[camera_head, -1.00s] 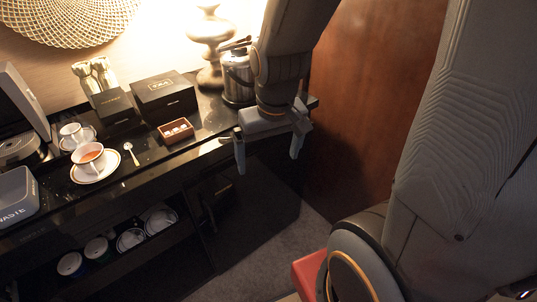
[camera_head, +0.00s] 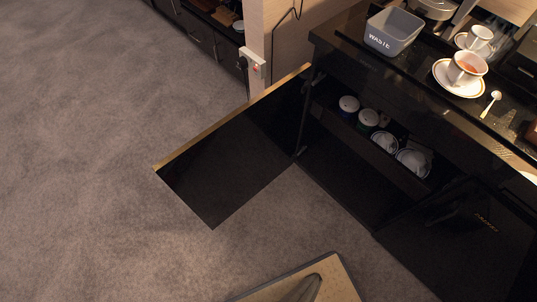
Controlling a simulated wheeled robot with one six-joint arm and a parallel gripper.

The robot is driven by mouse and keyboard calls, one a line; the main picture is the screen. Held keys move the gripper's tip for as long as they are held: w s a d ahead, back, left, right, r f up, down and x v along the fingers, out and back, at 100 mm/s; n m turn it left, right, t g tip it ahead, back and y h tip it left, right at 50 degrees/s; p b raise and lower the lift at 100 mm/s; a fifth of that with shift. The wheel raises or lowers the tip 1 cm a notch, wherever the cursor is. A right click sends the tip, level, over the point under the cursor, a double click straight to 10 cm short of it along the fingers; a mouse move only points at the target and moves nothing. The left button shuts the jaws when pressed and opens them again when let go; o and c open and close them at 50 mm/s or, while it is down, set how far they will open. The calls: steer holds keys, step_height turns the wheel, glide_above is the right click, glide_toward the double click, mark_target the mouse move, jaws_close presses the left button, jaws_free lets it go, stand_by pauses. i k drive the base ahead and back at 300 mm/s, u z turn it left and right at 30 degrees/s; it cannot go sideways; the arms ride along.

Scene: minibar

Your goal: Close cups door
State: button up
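The cups door (camera_head: 240,150) is a dark glossy panel with a light wood edge. It stands wide open, swung out to the left of the black cabinet over the carpet. Inside the open compartment, cups (camera_head: 348,104) and stacked white cups or saucers (camera_head: 412,160) sit on a shelf (camera_head: 365,148). My gripper is outside this view.
The black counter (camera_head: 395,65) holds a grey waste bin (camera_head: 393,30), a cup of tea (camera_head: 467,68) on a saucer and a spoon (camera_head: 490,104). A closed dark door (camera_head: 470,240) is at the lower right. Open carpet (camera_head: 90,130) lies to the left.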

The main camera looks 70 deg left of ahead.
mark_target(219, 170)
steer(key=z, duration=1.2)
steer(key=k, duration=2.75)
steer(key=u, duration=1.4)
steer(key=k, duration=0.65)
steer(key=u, duration=0.4)
steer(key=i, duration=0.4)
steer(key=u, duration=0.05)
